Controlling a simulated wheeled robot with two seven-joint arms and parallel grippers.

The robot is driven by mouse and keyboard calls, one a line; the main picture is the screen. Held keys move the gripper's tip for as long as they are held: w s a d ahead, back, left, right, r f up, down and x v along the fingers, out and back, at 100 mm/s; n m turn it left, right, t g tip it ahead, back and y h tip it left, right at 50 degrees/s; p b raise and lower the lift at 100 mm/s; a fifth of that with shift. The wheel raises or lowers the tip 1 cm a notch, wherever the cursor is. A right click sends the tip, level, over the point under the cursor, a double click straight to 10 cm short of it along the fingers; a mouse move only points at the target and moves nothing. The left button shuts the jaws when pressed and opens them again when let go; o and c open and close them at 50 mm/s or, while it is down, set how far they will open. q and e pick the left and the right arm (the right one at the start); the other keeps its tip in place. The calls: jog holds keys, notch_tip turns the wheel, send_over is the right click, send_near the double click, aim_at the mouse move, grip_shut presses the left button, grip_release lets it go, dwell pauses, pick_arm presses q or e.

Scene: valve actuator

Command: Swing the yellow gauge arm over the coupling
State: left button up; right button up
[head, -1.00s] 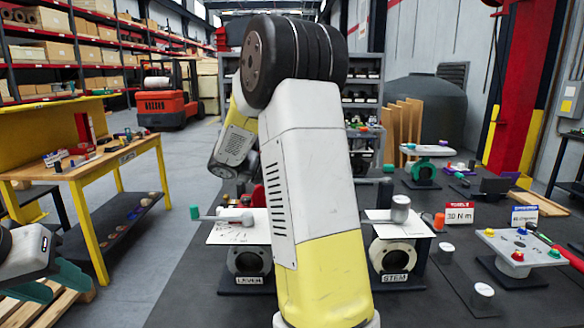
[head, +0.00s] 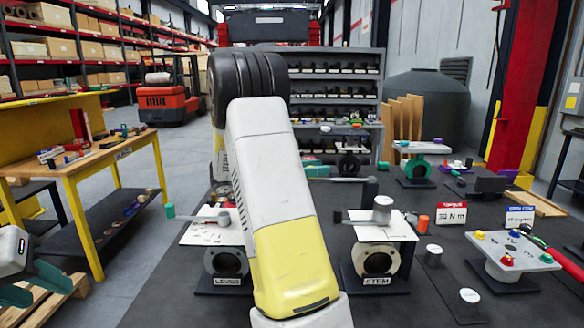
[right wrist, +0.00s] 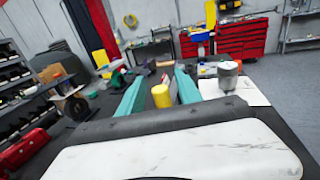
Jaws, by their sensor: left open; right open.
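In the right wrist view a short yellow cylinder (right wrist: 161,96), perhaps the end of the yellow gauge arm, stands between the spread teal fingers of my right gripper (right wrist: 160,78); I cannot tell if they touch it. A grey cylinder (right wrist: 228,74), likely the coupling, stands right of the fingers on a white plate (right wrist: 254,88). In the head view this grey cylinder (head: 383,209) is on the STEM stand (head: 377,281). My white and yellow right arm hides the right gripper and yellow cylinder there. My left gripper (head: 42,289) is open and empty at the lower left.
An orange cylinder (head: 423,222), the torque sign (head: 451,214) and a grey plate with coloured knobs (head: 512,252) are at right. A yellow workbench (head: 90,172) stands at left.

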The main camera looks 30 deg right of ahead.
jog(key=shift+x, duration=1)
grip_shut()
dwell(0.7)
